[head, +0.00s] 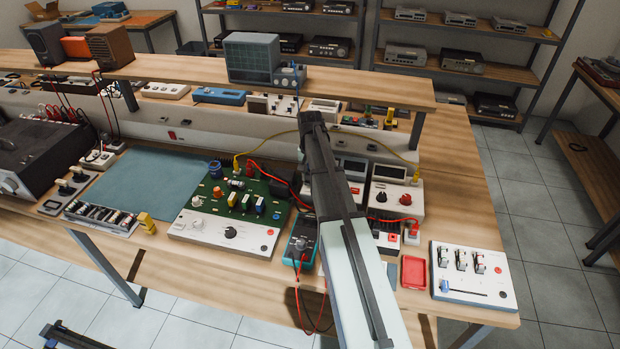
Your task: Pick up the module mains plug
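I cannot single out the module mains plug for certain.
A green circuit board module (238,205), a blue handheld meter (300,240), a red tray (413,272) and a white switch panel (472,275) crowd the front. Red and yellow leads run between modules. The raised shelf (380,90) overhangs the back. A blue-green mat (150,190) is clear.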

